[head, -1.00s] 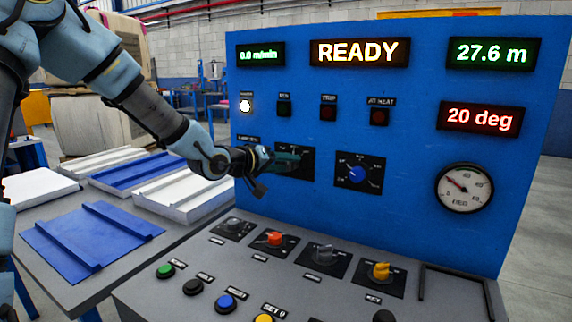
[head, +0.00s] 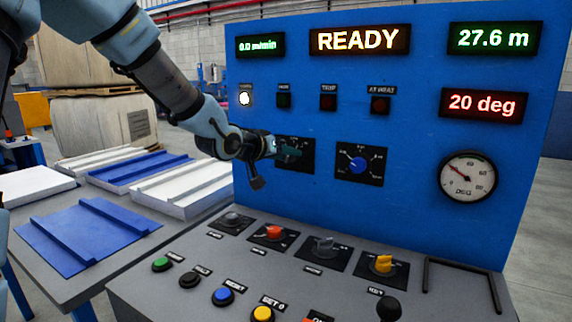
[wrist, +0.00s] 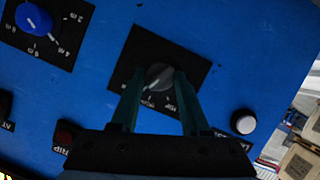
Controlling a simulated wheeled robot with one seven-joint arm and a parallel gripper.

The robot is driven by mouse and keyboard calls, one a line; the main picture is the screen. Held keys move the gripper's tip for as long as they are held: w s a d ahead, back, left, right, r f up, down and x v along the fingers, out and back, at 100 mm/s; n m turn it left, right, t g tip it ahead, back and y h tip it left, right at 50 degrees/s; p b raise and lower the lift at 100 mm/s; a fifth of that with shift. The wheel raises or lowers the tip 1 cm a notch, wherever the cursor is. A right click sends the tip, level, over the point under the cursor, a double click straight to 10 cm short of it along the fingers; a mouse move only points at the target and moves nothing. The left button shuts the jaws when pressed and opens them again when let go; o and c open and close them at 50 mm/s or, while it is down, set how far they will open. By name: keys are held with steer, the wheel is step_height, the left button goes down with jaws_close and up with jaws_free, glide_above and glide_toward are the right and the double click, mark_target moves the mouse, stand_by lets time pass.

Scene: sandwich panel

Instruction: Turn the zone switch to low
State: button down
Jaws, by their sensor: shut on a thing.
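A grey rotary knob (wrist: 159,76) on a square black plate (wrist: 197,62) sits in the middle of the wrist view. I take it for the zone switch, though its name cannot be read. Small white marks line the plate's lower side, and the knob's exact setting is unclear. My gripper (wrist: 158,84) has its two teal fingers on either side of this knob, shut on it. In the head view my gripper (head: 291,152) is at the left dial plate (head: 307,145) of the upright blue panel, hiding the knob.
A blue knob (head: 358,164) is to the right on the same panel. The sloping console below carries a red knob (head: 273,232), a yellow knob (head: 383,263) and several push buttons. A black handle (head: 460,265) stands at right. A table with panels (head: 80,233) is left.

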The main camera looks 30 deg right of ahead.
steer(key=m+b, duration=0.1)
steer(key=b, duration=0.1)
steer(key=m+t+b, duration=0.1)
steer(key=b, duration=0.1)
steer(key=shift+s+d+f+y, duration=0.1)
steer(key=shift+s+f+y, duration=0.1)
steer(key=shift+y, duration=0.1)
steer(key=shift+r+m+t+b, duration=0.2)
steer(key=shift+m+t+b, duration=0.2)
steer(key=shift+b, duration=0.75)
steer(key=shift+y, duration=0.3)
steer(key=shift+c, duration=1.9)
jaws_free()
